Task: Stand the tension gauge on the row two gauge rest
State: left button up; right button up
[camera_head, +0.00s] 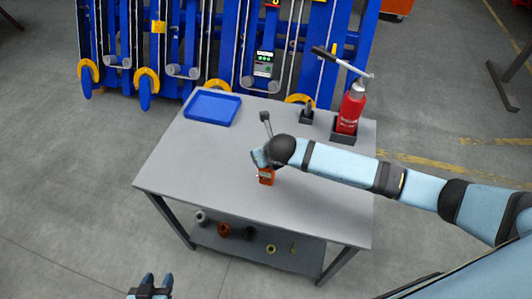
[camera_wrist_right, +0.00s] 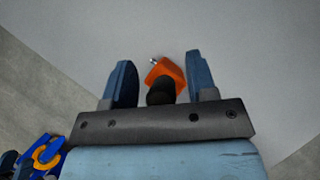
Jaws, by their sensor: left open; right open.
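An orange block-shaped tool with a pale face, which I take as the tension gauge (camera_head: 266,178), is on the grey table. In the right wrist view the gauge (camera_wrist_right: 168,74) shows a black round end towards my palm and a small metal stub. My right gripper (camera_wrist_right: 159,62) is open, with its fingers on either side of the gauge and gaps showing. In the head view my right gripper (camera_head: 260,159) is just above it, partly hidden by its wrist. My left gripper (camera_head: 151,285) is open and empty, low left, off the table. I cannot clearly pick out the row two gauge rest.
The blue chassis (camera_head: 205,40) stands behind the table (camera_head: 180,165), with a dark green-screened device (camera_head: 264,62) on it. A blue tray (camera_head: 212,107), a small black holder (camera_head: 306,117) and a red bottle (camera_head: 350,108) stand on the table. Several small parts lie on the lower shelf (camera_head: 297,260).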

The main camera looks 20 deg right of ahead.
jog(key=v, duration=1.2)
jog(key=s+a+f+m+t+y, duration=0.2)
jog(key=s+a+f+m+y, duration=0.35)
jog(key=m, duration=1.15)
jog(key=s+d+f+m+t+h, duration=0.1)
jog(key=s+d+f+m, duration=0.2)
jog(key=m, duration=0.6)
jog(key=s+d+f+m+t+h, duration=0.1)
jog(key=s+d+f+m+h, duration=0.1)
jog(key=s+d+f+m, duration=0.2)
jog(key=s+f+m, duration=0.3)
jog(key=s+m, duration=0.2)
jog(key=shift+s+f, duration=0.25)
jog(key=shift+s, duration=0.15)
jog(key=shift+h, duration=0.25)
